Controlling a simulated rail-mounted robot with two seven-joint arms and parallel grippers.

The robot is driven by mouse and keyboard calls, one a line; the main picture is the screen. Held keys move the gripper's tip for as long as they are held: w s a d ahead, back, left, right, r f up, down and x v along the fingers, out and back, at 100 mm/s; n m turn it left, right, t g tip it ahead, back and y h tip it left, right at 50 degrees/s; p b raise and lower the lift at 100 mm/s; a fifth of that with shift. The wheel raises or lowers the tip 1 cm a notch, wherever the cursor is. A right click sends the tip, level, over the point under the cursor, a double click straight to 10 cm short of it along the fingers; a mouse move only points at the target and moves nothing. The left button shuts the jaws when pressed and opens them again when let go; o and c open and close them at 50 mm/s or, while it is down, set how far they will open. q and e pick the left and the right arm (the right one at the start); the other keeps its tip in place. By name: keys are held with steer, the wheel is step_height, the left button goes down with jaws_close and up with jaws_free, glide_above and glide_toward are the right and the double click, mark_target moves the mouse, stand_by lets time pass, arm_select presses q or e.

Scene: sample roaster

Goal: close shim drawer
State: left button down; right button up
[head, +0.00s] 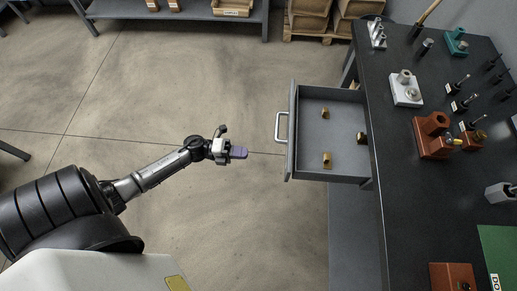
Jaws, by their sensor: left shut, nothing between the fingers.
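The shim drawer (345,105) is a grey, open-topped drawer pulled out from the left side of the dark bench. Its light bar handle (279,127) is on the front panel, facing left. Inside lie two brass-coloured pieces and a dark piece (361,138). My left gripper (240,152) is shut and empty, left of the drawer front and slightly below the handle in the picture. A gap of floor shows between its fingertips and the handle. My right gripper is not in view.
The dark bench top (400,190) holds a brown block fixture (432,138), a pale block fixture (405,90), a teal fixture (456,41) and several tool holders. A low shelf (190,12) and a pallet of boxes (310,20) stand at the back. The floor left of the drawer is clear.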

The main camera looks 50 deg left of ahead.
arm_select(q)
steer(key=b+x, duration=0.2)
steer(key=x, duration=1.1)
steer(key=shift+w, duration=0.15)
